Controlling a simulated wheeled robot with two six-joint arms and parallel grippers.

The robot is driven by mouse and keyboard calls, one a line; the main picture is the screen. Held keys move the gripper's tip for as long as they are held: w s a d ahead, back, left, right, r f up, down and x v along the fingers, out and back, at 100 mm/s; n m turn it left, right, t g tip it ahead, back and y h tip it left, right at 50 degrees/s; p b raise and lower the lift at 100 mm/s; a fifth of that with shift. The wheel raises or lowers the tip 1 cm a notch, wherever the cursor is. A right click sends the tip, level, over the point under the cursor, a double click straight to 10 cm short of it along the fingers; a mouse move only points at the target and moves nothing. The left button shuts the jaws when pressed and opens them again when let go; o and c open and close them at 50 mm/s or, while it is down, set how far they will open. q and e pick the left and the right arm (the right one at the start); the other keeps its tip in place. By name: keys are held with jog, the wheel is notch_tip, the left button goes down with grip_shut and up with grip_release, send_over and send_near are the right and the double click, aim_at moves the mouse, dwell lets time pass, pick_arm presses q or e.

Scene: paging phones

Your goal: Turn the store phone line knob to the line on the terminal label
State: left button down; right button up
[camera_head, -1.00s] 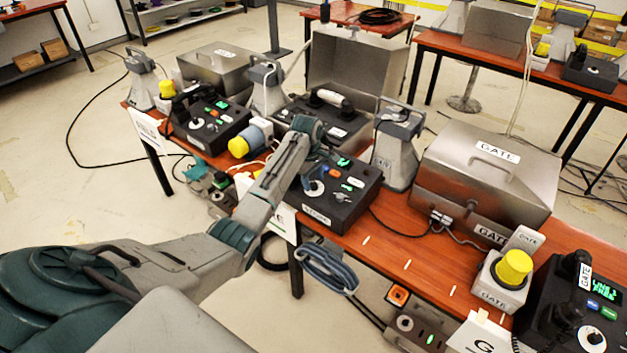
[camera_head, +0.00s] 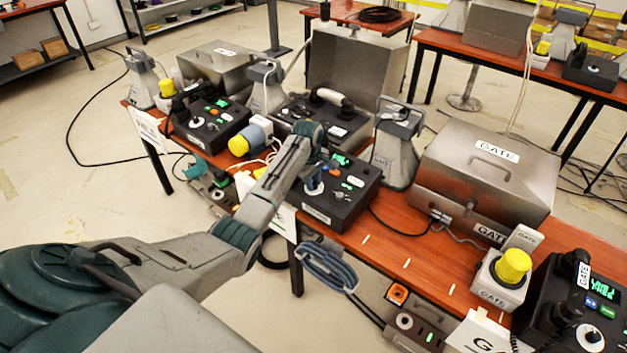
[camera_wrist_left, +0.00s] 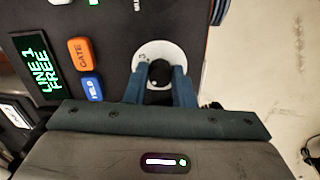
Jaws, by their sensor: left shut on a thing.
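The black phone terminal (camera_head: 345,207) sits on the orange-brown table, with a pale label (camera_head: 316,218) on its front edge, too small to read. In the left wrist view its green display (camera_wrist_left: 38,77) reads "LINE 1 FREE". The black knob (camera_wrist_left: 159,74) stands on a round white dial (camera_wrist_left: 150,49). My left gripper (camera_head: 314,181) is over the terminal in the head view. In the wrist view its blue fingers are shut on the knob, one on each side. The dial's markings are too small to read. My right gripper is not in view.
An orange GATE button (camera_wrist_left: 80,50) and a blue button (camera_wrist_left: 92,88) lie beside the dial. A grey horn speaker (camera_head: 396,150) and a metal GATE case (camera_head: 485,170) stand to the right. Another black terminal (camera_head: 208,125) is to the left. A coiled hose (camera_head: 328,265) hangs at the table's front.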

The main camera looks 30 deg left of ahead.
pick_arm(q)
jog(key=m+p, duration=0.3)
jog(key=shift+r, duration=0.25)
jog(key=m+p, duration=0.2)
jog(key=m, duration=0.1)
jog(key=shift+m+p, duration=0.3)
jog(key=shift+p, duration=0.05)
jog(key=m+p, duration=0.2)
jog(key=m, duration=0.2)
jog(key=shift+f+m, duration=0.1)
jog(key=shift+m, duration=0.2)
jog(key=m+p, duration=0.1)
jog(key=m, duration=0.3)
jog(key=shift+f, duration=0.1)
jog(key=shift+m, duration=0.3)
jog(key=c, duration=1.2)
grip_release()
jog(key=shift+c, duration=0.2)
notch_tip(320, 180, up, 11)
jog(key=s+b, duration=0.1)
jog(key=shift+s+f, duration=0.15)
jog(key=shift+s, duration=0.15)
